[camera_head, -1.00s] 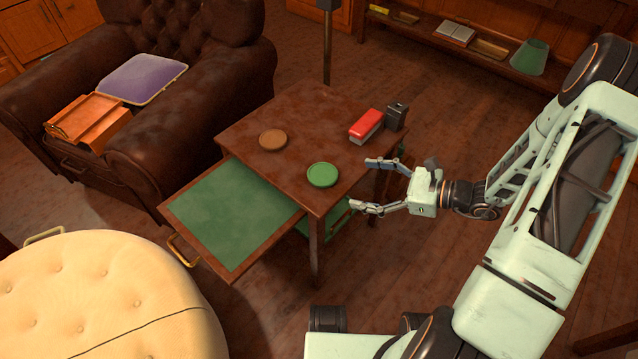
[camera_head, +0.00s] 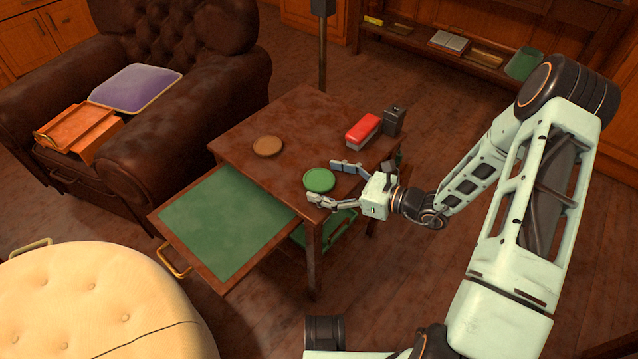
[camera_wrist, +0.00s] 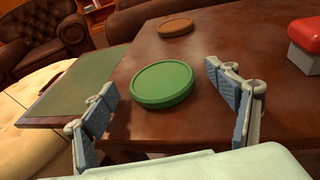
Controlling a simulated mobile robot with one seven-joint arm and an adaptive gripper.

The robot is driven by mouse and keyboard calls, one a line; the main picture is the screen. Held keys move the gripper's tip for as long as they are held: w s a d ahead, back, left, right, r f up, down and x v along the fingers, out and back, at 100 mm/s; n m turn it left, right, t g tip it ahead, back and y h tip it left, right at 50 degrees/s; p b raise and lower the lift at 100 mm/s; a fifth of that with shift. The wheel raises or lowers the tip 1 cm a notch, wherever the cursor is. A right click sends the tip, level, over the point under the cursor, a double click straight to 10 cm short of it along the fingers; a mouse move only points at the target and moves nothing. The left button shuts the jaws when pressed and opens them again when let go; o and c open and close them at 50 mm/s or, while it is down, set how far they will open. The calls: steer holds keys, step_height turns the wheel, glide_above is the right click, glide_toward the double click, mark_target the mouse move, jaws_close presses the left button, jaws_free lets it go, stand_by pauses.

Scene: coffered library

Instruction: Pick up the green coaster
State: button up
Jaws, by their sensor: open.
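The green coaster (camera_head: 319,180) is a round disc lying flat on the small wooden table (camera_head: 290,120), near its front right edge. My gripper (camera_head: 326,182) is open at the table's right edge, its fingers pointing left toward the coaster. In the wrist view the green coaster (camera_wrist: 162,84) lies ahead of and between the spread fingers of my gripper (camera_wrist: 165,92). The fingers show on both sides, and nothing is held between them.
A brown coaster (camera_head: 268,146) lies farther left on the table. A red-topped box (camera_head: 363,130) and a dark small object (camera_head: 395,120) stand at the right. A green-lined leaf (camera_head: 225,220) extends left. A cream ottoman (camera_head: 90,300) and leather armchair (camera_head: 210,90) are nearby.

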steer(key=shift+w+a, duration=0.2)
steer(key=shift+a, duration=0.1)
steer(key=shift+c, duration=0.5)
steer(key=c, duration=1.1)
steer(key=shift+c, duration=0.2)
steer(key=shift+r, duration=0.1)
